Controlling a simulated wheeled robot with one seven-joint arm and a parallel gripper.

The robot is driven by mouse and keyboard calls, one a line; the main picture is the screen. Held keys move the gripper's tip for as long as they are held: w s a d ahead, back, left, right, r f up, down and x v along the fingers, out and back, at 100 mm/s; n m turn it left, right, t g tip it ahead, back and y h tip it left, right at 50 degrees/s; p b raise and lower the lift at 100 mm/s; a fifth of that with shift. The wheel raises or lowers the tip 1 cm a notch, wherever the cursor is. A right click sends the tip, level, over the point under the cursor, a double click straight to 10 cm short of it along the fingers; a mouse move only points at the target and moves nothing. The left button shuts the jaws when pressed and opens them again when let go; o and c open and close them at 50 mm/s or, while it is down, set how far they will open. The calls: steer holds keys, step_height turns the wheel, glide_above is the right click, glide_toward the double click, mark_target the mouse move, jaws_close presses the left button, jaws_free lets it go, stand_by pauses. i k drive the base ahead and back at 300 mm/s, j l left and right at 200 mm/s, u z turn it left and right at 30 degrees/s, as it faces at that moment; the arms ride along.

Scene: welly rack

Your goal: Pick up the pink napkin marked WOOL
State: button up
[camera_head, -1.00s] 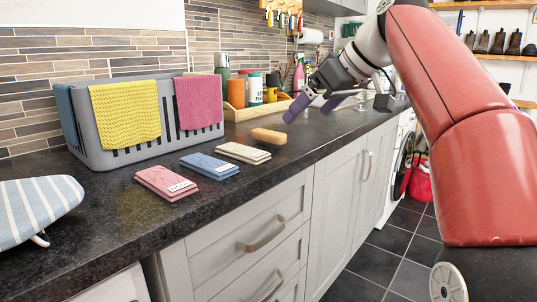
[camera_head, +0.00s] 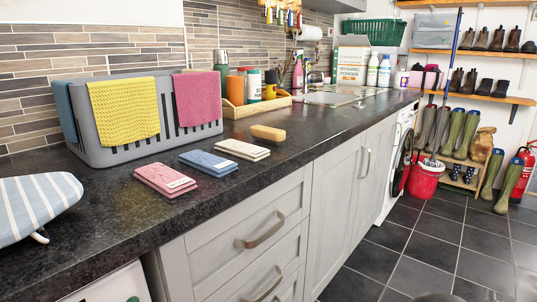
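The pink napkin (camera_head: 165,179) lies folded flat on the dark worktop, at the near left of a row, with a small white label on its right end. The label's lettering is too small to read. A blue folded napkin (camera_head: 208,163) with a white label lies to its right and a little farther back. A cream folded napkin (camera_head: 243,149) lies beyond the blue one. The three lie apart from one another. My gripper is out of the picture.
A grey basket (camera_head: 100,151) with yellow and pink cloths over its rim stands behind the napkins. A tan sponge-like block (camera_head: 268,133) lies beyond the cream napkin. A striped ironing board (camera_head: 38,206) is at the left. The worktop's front strip (camera_head: 240,190) is clear.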

mark_target(170, 182)
steer(key=u, duration=0.4)
steer(key=k+l+u, duration=0.1)
steer(key=u, duration=0.3)
steer(key=k+u, duration=0.1)
steer(key=u, duration=0.25)
